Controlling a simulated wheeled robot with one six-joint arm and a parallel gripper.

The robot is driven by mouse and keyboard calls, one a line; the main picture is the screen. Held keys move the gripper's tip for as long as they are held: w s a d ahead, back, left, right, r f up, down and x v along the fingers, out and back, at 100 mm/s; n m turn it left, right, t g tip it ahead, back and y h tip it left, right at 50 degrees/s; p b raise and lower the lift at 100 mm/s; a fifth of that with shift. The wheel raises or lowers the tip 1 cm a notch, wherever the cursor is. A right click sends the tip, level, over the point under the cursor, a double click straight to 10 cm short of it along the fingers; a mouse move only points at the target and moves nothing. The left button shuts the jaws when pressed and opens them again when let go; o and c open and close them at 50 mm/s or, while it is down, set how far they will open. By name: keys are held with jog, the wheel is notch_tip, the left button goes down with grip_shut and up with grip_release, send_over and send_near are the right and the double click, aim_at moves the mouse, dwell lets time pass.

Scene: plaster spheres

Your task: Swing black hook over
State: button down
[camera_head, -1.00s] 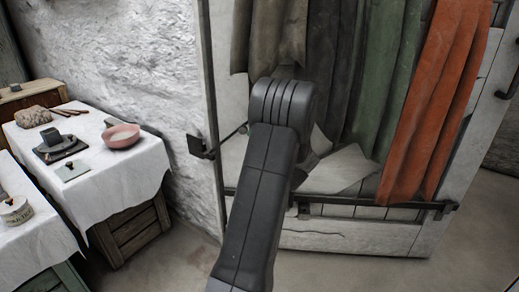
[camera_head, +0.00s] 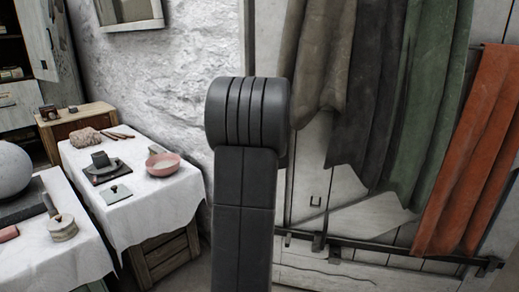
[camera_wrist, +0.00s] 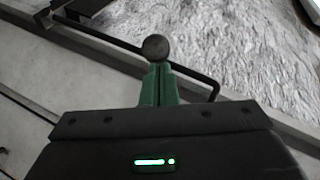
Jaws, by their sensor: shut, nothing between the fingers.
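In the wrist view the black hook (camera_wrist: 195,77) is a thin dark rod. It runs from near a black bracket at the upper left, behind my fingers, and bends down at its right end. My gripper (camera_wrist: 157,68) has green fingers, shut together with nothing between them. A dark round knob (camera_wrist: 155,47) shows just beyond the fingertips; I cannot tell whether it belongs to the hook or whether the fingers touch it. In the head view my arm covers the hook and gripper. A small dark staple (camera_head: 315,202) shows on the pale door (camera_head: 302,180).
Grey, green and orange cloths (camera_head: 480,150) hang over the door, with a dark rail (camera_head: 400,255) below. To the left stand a white-covered table (camera_head: 150,210) with a pink bowl (camera_head: 163,164) and another with a grey sphere (camera_head: 12,170). The rough white wall (camera_head: 165,75) lies behind.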

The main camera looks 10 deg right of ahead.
jog(key=shift+w+a+r+n+g+h+p, duration=0.15)
jog(key=shift+w+a+p, duration=0.1)
jog(key=shift+a, duration=0.25)
jog(key=shift+w+a+f+n+g+h+p, duration=0.1)
jog(key=shift+a+n+g+h+p, duration=0.1)
jog(key=shift+a, duration=0.3)
jog(key=shift+r, duration=0.1)
jog(key=w+d+v, duration=0.1)
jog(key=d+v, duration=0.1)
jog(key=v, duration=1.1)
jog(key=shift+d+r, duration=0.3)
jog(key=shift+d, duration=0.05)
